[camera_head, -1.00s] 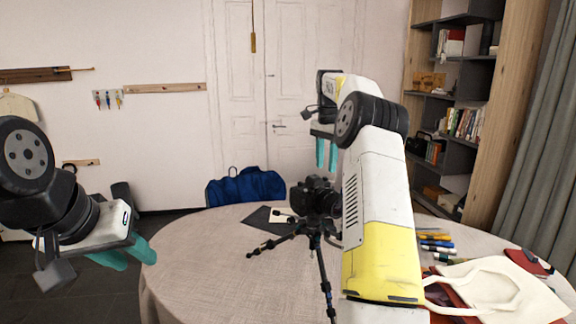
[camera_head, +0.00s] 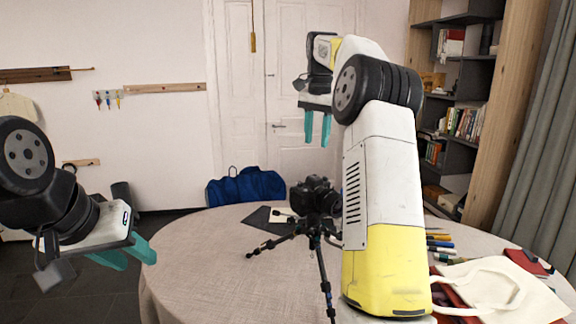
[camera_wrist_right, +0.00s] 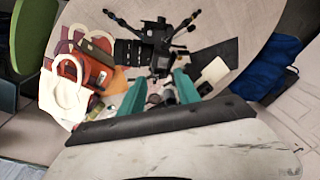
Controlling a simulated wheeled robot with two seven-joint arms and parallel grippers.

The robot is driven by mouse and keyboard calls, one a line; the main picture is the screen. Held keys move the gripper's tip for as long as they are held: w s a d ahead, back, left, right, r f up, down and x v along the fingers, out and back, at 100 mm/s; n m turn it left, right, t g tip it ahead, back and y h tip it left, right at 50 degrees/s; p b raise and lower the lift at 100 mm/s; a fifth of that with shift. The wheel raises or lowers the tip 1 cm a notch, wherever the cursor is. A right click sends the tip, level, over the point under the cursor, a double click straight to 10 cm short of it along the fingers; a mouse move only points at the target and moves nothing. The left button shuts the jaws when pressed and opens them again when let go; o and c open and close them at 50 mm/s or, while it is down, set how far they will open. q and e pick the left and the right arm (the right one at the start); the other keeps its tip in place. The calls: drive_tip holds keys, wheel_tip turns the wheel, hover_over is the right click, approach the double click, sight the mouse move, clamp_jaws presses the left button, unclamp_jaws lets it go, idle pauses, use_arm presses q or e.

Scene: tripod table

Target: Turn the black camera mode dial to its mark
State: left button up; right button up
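The black camera (camera_head: 314,194) sits on a small black tripod (camera_head: 317,256) on the round table. It also shows in the right wrist view (camera_wrist_right: 154,47), with its lens towards the left. The mode dial is too small to make out in either view. My right gripper (camera_head: 317,138) is open and empty, pointing down, well above the camera in the head picture. Its two teal fingers (camera_wrist_right: 160,85) stand apart in the right wrist view, with the camera beyond their tips. My left gripper (camera_head: 136,262) is open and empty at the table's left edge, away from the camera.
A dark sheet with a light card (camera_head: 281,215) lies behind the tripod. Several markers (camera_head: 438,243) and a cream tote bag (camera_head: 495,285) lie on the table's right side. A blue bag (camera_head: 246,187) is behind the table. The table's front left (camera_head: 220,285) is clear.

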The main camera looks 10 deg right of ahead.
drive_tip(key=s+a+n+t, duration=0.1)
drive_tip(key=s+a+n, duration=0.1)
drive_tip(key=s, duration=0.5)
drive_tip(key=s+a+n+t, duration=0.1)
drive_tip(key=s+a+n, duration=0.2)
drive_tip(key=s+a, duration=0.2)
drive_tip(key=s+a+n+t+y, duration=0.1)
drive_tip(key=s+a, duration=0.3)
drive_tip(key=s, duration=0.5)
drive_tip(key=shift+s+f+n, duration=0.3)
drive_tip(key=shift+s+n, duration=0.1)
drive_tip(key=shift+n, duration=0.4)
